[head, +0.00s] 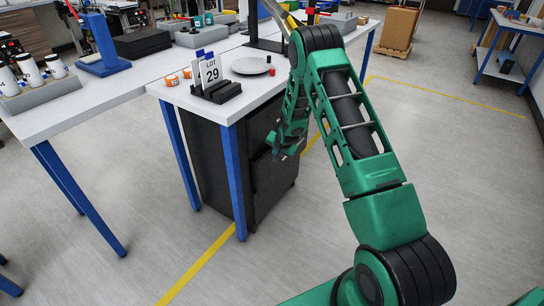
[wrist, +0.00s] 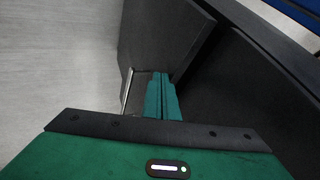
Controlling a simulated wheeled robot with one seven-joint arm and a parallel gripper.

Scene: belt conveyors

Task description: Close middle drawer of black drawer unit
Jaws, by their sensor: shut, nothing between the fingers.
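The black drawer unit (head: 222,165) stands under the white worktable, its drawer fronts facing right in the head view. My green gripper (head: 284,146) is at the upper part of those fronts and hides some of them. In the wrist view the black panels of the unit (wrist: 255,85) fill the right and top, and the green fingers (wrist: 162,98) are together with nothing between them. A dark panel (wrist: 155,35), which looks like a drawer front, stands out beside the fingertips, with a pale metal edge near them. I cannot tell whether the fingers touch it, or how far the middle drawer is out.
The white worktable (head: 150,85) has blue legs (head: 240,180) beside the unit. A LOT 29 sign (head: 210,72), a grey plate (head: 250,66) and small orange items stand on it. The floor right of the unit is clear, with yellow lines. A cardboard box (head: 398,28) sits far back.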

